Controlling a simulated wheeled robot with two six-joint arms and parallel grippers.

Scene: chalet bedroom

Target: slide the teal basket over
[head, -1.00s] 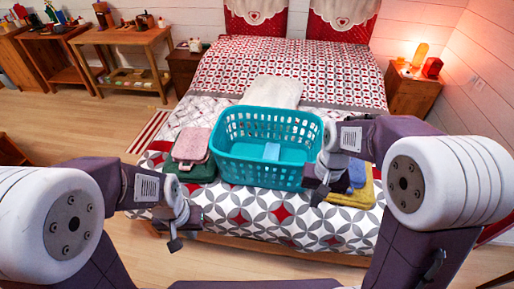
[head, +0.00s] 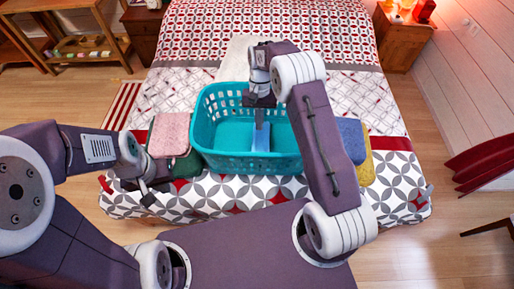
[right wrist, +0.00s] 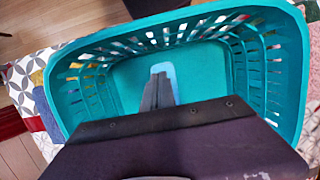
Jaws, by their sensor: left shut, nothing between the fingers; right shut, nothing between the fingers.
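The teal basket (head: 225,163) sits upright on the bed between two piles of folded cloth. A light blue item (head: 261,137) lies inside on its floor. My right gripper (head: 261,122) is shut and empty, reaching down over the basket's opening. In the right wrist view its fingers (right wrist: 158,92) point into the basket (right wrist: 265,30), above the blue item (right wrist: 163,69); I cannot tell whether they touch it. My left gripper (head: 148,197) is shut and empty, low at the bed's front edge, left of the basket and near the left pile.
A pink cloth (head: 170,134) on a dark green one is close left of the basket. Blue (head: 351,140) and yellow (head: 366,170) cloths are to its right, partly behind my right arm. A white cloth (head: 236,58) lies behind.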

